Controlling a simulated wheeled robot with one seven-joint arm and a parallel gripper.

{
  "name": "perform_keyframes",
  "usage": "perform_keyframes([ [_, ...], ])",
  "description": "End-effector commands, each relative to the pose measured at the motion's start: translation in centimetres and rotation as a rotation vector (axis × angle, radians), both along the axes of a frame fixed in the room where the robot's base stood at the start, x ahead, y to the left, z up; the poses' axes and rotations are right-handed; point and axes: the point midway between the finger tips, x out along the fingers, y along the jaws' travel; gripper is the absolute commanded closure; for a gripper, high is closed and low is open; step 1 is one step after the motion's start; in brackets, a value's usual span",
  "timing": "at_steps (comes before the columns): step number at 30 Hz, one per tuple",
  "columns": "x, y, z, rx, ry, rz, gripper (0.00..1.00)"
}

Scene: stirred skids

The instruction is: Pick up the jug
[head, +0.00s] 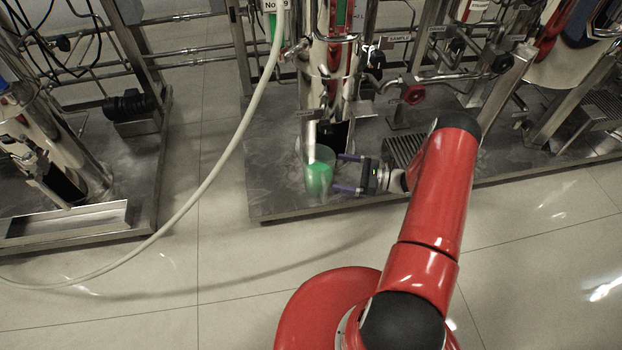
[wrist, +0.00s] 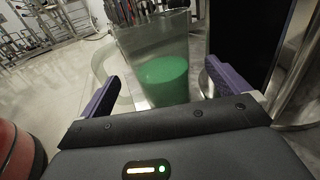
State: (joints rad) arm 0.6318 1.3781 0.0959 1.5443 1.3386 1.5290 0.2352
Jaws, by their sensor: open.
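The jug (head: 319,176) is a clear vessel with green liquid in its lower part. It stands upright near the front edge of the middle skid, below a metal column. My gripper (head: 348,173) is open just to the right of the jug, its two purple fingers pointing toward it. In the wrist view the jug (wrist: 163,70) is ahead, in line with the gap between the fingers (wrist: 160,92). The palm edge hides the jug's bottom there. I cannot tell whether the fingers touch it.
A pale hose (head: 215,165) arcs down left of the jug to the floor. The metal column (head: 325,75) rises behind the jug. A red valve handle (head: 413,94) and pipes are behind my gripper.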

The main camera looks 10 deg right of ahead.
Motion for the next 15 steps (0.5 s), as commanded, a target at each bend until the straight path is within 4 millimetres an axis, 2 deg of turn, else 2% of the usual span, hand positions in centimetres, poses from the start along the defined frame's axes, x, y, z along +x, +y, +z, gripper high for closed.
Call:
perform_keyframes([
  [15, 2.3, 6.3, -0.7, 0.000, 0.000, 0.005, 0.00],
])
